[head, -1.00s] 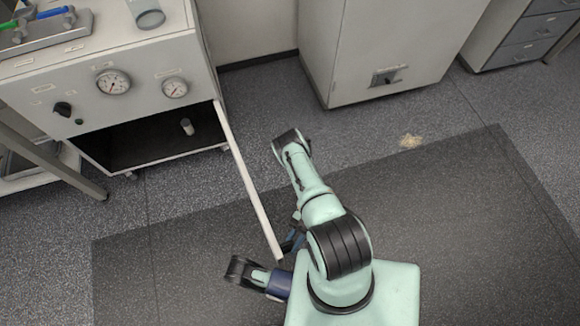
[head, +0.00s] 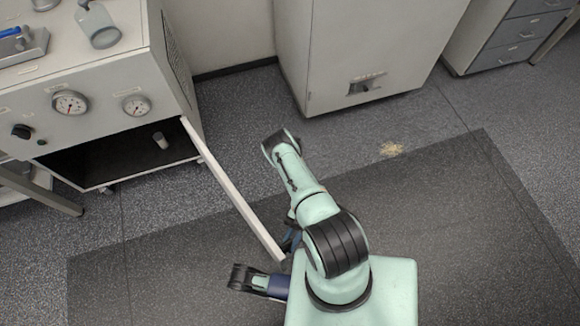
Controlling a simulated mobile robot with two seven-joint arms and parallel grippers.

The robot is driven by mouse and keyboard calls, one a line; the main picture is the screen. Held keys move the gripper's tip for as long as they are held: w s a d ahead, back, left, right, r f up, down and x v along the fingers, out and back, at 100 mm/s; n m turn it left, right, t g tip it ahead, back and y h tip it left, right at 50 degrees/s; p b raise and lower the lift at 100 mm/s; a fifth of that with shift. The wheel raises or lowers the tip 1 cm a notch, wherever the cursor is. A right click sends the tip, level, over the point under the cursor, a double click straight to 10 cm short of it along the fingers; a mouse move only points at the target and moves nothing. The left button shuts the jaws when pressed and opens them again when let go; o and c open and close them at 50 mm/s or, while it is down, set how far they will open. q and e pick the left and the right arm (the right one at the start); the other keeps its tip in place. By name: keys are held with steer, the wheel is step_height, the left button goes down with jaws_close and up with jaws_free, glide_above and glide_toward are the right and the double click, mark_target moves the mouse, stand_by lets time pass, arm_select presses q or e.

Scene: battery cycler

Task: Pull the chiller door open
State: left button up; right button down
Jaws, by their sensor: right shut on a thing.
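The chiller (head: 105,62) is the pale cabinet at the upper left, with dials on its front. Its door (head: 232,191) stands well open, seen nearly edge-on as a pale bar running from the chiller's right front corner down to the right. The dark compartment (head: 105,163) is exposed, with a small pale cylinder (head: 160,140) inside. My right gripper (head: 288,246) is at the door's free end, shut on the door; its fingers and the handle are mostly hidden behind my arm.
A grey cabinet (head: 350,45) stands at the back centre and a drawer unit (head: 515,35) at the upper right. A dark mat (head: 450,220) covers the floor. The floor right of the door's swing is clear except for a tan stain (head: 391,149).

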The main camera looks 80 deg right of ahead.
arm_select(q)
steer(key=shift+s+d, duration=0.15)
steer(key=shift+s, duration=0.05)
arm_select(e)
steer(key=shift+s+d+f, duration=0.15)
steer(key=shift+d, duration=0.1)
steer(key=c, duration=1.2)
jaws_free()
steer(key=shift+o, duration=0.2)
arm_select(q)
steer(key=shift+s+f+g+b, duration=0.4)
steer(key=shift+s+f+b, duration=0.2)
steer(key=shift+s+f, duration=0.55)
arm_select(e)
steer(key=v, duration=1.3)
steer(key=shift+d, duration=0.15)
